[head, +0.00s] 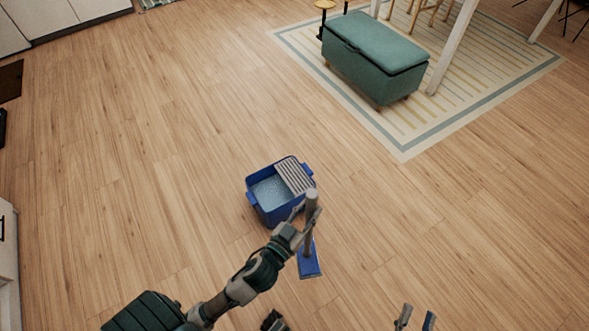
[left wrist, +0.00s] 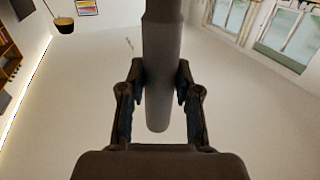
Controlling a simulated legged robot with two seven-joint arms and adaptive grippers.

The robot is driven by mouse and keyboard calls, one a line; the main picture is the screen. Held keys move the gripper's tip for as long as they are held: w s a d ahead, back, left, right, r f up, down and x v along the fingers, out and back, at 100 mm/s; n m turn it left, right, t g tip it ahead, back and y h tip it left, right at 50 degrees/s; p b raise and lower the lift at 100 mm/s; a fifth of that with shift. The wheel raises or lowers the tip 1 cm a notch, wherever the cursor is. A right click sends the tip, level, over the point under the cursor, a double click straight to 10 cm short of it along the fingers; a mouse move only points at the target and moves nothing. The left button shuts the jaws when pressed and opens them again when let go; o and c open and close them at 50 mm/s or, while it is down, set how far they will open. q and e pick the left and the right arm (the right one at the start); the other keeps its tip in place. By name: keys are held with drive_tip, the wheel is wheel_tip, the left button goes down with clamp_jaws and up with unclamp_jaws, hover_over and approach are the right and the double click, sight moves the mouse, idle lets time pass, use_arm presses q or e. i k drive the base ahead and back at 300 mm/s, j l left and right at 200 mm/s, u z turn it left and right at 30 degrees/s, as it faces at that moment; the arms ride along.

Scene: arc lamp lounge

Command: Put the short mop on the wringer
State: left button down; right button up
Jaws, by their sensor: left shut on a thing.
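The short mop has a grey handle (head: 309,240) and a flat blue head (head: 310,264). My left gripper (head: 309,214) is shut on the upper part of the handle. The left wrist view shows the handle (left wrist: 160,75) between the two fingers (left wrist: 158,100). The mop is roughly upright, just in front and to the right of a blue bucket (head: 270,215). I cannot tell if its head touches the floor. The wringer (head: 293,176) is a grey slatted panel over the bucket's right back part. My right gripper (head: 416,319) is at the bottom edge, fingers apart and empty.
The bucket holds greyish-blue water (head: 268,190) on its left side. A green storage bench (head: 372,58) stands on a striped rug (head: 440,125) at the back right. The wooden floor (head: 150,150) around the bucket is clear.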

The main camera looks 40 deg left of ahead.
sight(294, 175)
drive_tip(key=i+u, duration=0.2)
drive_tip(key=i, duration=0.2)
drive_tip(key=i+l+u, duration=0.2)
drive_tip(key=i, duration=0.25)
drive_tip(key=i+l+u, duration=0.2)
drive_tip(key=i, duration=0.2)
